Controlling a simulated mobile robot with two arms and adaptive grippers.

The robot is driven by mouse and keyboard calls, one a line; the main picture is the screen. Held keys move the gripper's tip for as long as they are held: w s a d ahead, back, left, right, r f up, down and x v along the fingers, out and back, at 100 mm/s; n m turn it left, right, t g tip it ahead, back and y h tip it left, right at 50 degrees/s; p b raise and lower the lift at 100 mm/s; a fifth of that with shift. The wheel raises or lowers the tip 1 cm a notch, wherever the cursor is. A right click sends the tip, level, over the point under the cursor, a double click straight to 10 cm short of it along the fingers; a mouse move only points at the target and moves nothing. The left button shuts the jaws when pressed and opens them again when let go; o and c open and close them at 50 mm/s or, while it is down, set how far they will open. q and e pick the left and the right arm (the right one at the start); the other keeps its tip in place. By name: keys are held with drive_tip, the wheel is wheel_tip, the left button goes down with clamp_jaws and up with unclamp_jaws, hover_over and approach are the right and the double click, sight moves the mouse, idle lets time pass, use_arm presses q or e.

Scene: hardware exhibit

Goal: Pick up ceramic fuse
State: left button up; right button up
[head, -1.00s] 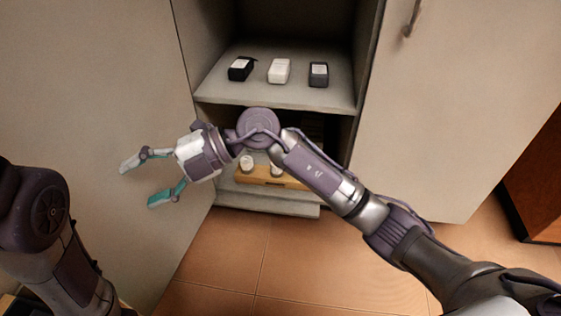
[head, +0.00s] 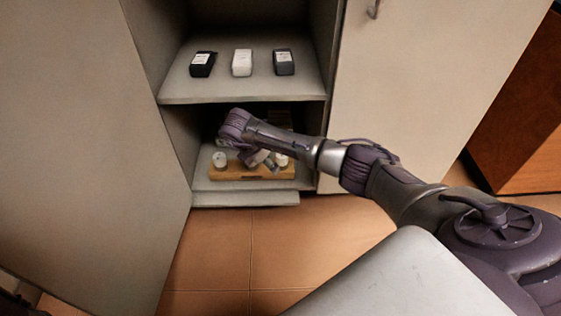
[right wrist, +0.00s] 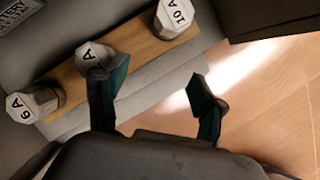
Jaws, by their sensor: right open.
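Three white ceramic fuses stand in a row on a wooden strip (right wrist: 131,50) in the right wrist view. One fuse (right wrist: 34,103) reads 6 A, and another fuse (right wrist: 174,17) reads 10 A. The middle fuse (right wrist: 90,54) shows only an A, its number hidden. My right gripper (right wrist: 155,88) is open and empty. Its left finger overlaps the middle fuse in the picture; I cannot tell whether they touch. In the head view the strip (head: 236,176) lies on the low shelf, with a fuse (head: 219,159) at its left end. My right arm hides part of the row.
Cabinet doors stand on both sides. The tiled floor (head: 228,250) in front is clear.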

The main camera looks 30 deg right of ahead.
drive_tip(key=d+b, duration=0.1)
drive_tip(key=d, duration=0.1)
drive_tip(key=w+d+b, duration=0.1)
drive_tip(key=d, duration=0.1)
drive_tip(key=d+b, duration=0.1)
drive_tip(key=d, duration=0.1)
drive_tip(key=shift+w+d+f+b, duration=0.25)
drive_tip(key=shift+w+f+b, duration=0.05)
drive_tip(key=shift+f, duration=0.05)
drive_tip(key=shift+f+b, duration=0.6)
drive_tip(key=shift+w+d+f+b, duration=0.1)
drive_tip(key=shift+d+f+b, duration=0.2)
drive_tip(key=shift+f+b, duration=0.2)
drive_tip(key=shift+r, duration=0.1)
drive_tip(key=c, duration=1.2)
